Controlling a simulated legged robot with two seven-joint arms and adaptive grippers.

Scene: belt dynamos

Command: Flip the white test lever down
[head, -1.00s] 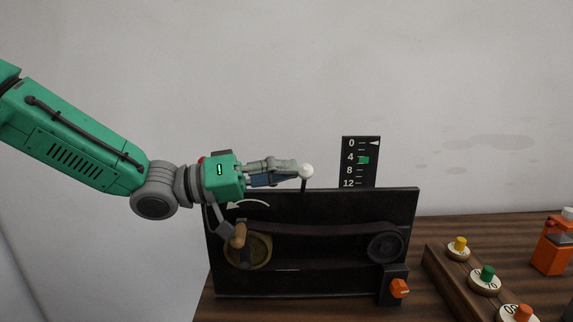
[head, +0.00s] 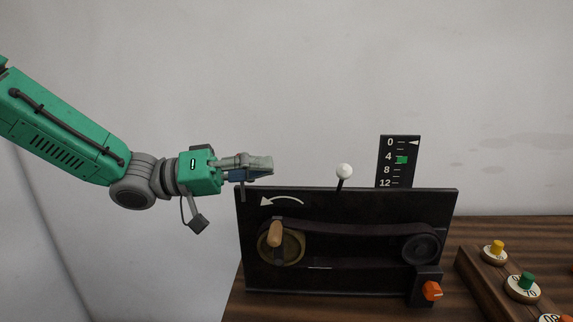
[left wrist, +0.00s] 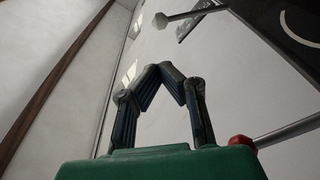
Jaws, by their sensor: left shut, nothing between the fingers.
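The white test lever is a white ball (head: 344,171) on a thin dark stem. It stands up from the top edge of the black panel (head: 350,275), leaning slightly right. The ball also shows at the top of the left wrist view (left wrist: 160,20). My left gripper (head: 270,165) points right, level with the ball but well to its left, with a clear gap. Its fingers are shut and empty, and the fingertips (left wrist: 162,66) meet in the left wrist view. My right gripper is in neither view.
The panel carries a belt on two pulleys, a wooden crank handle (head: 275,234) and an orange knob (head: 432,291). A scale board (head: 397,160) rises behind it. A wooden rack with coloured knobbed discs (head: 523,286) stands right. Space above the panel is free.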

